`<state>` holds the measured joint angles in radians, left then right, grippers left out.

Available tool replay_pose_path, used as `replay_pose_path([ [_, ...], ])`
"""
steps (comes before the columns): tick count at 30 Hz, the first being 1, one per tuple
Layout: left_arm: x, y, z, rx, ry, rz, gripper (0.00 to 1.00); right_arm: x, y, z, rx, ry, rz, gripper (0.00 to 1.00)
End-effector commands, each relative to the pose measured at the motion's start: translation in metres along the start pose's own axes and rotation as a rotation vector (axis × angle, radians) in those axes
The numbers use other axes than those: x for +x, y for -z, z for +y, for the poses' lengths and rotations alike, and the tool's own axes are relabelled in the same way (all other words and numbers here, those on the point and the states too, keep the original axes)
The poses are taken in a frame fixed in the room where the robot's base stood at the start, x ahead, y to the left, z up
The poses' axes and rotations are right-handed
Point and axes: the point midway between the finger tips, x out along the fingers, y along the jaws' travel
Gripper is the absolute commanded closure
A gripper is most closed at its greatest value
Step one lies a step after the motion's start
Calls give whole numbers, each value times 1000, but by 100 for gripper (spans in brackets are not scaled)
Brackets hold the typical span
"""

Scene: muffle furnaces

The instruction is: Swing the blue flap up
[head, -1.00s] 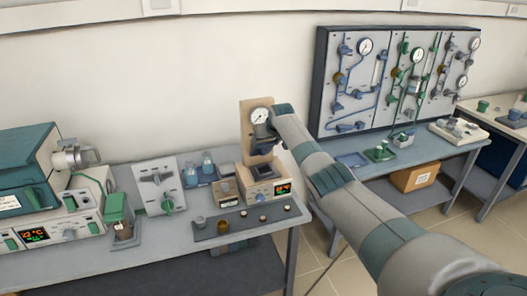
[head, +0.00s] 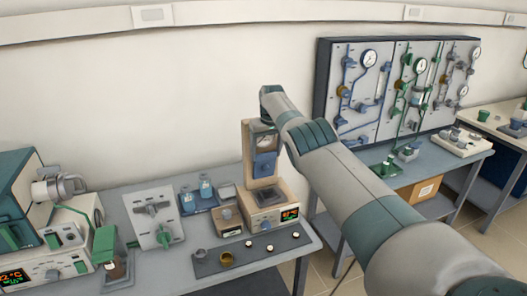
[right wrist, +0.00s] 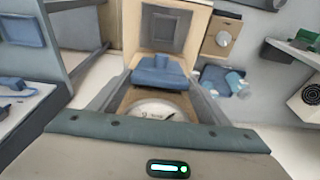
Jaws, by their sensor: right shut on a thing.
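The blue flap (head: 264,165) is on the front of an upright wooden board (head: 249,150) on a small bench instrument, below a round dial gauge (head: 264,142). My right gripper (head: 262,130) reaches down from above at the board's top, partly covering the gauge. In the right wrist view, its fingers lie on both sides of the blue flap (right wrist: 160,74), shut on it. The dial (right wrist: 155,111) shows between the fingers, nearer the wrist. How far the flap is tilted is hard to tell. My left gripper is out of view.
The instrument's base (head: 270,212) has a lit display. A dark tray (head: 247,252) with small pieces lies in front. Blue bottles (head: 205,188) and a grey panel (head: 154,218) stand to the left. A gauge wall panel (head: 400,90) stands behind my right arm.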

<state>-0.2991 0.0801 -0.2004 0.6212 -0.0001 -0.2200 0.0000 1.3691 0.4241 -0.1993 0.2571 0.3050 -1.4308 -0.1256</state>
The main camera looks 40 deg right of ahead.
Motion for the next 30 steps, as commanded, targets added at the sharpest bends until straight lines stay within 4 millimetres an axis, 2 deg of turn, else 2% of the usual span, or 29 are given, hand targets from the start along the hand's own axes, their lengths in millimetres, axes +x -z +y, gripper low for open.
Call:
replay_pose_path([
  [15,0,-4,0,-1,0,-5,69,-1,-1,1,-1,-1,-8,70],
  [16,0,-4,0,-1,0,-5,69,-1,-1,1,-1,-1,-8,28],
  [18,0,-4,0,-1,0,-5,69,-1,-1,1,-1,-1,-8,11],
  [30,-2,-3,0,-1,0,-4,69,-2,-2,1,0,0,-10,11],
])
